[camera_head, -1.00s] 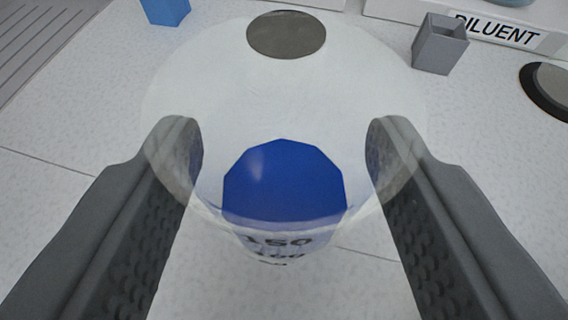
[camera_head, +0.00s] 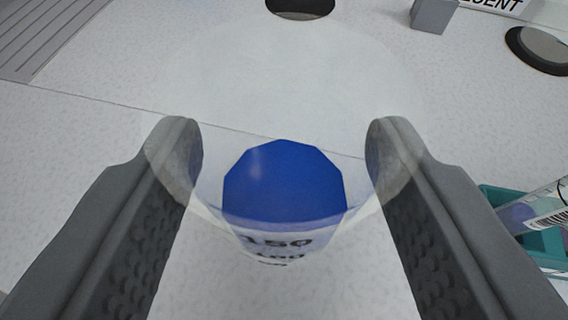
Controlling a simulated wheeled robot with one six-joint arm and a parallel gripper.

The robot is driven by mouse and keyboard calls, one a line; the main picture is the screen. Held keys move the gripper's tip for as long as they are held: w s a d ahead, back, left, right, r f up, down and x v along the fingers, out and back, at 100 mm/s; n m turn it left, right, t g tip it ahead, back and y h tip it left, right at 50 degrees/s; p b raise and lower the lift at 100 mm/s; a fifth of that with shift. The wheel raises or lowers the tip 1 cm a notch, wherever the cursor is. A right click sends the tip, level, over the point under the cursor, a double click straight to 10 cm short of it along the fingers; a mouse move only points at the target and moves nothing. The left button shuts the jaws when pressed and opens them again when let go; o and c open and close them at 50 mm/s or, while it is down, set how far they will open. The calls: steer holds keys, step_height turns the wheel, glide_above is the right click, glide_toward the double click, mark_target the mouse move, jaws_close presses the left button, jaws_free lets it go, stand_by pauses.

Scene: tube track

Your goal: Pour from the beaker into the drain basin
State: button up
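The clear beaker (camera_head: 290,85) is between the two fingers of my gripper (camera_head: 285,150), which press on its sides. It has a wide rim, printed marks such as 150 on its wall, and dark blue liquid (camera_head: 284,185) inside. The beaker is off the worktop, and its lower end is partly hidden. A grey grooved panel (camera_head: 45,30) shows at the top left; I cannot tell whether it belongs to the drain basin. No basin can be made out for certain.
A teal rack (camera_head: 540,243) with a barcoded clear tube (camera_head: 550,212) stands at the lower right. A grey block (camera_head: 433,14), a sign (camera_head: 492,4) and a black-rimmed round fixture (camera_head: 540,50) are at the upper right. A dark disc (camera_head: 300,6) is at the top.

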steer(key=shift+s+a, duration=0.25)
steer(key=shift+s, duration=0.6)
step_height(320, 180, up, 8)
stand_by(0.4)
steer(key=shift+d, duration=0.1)
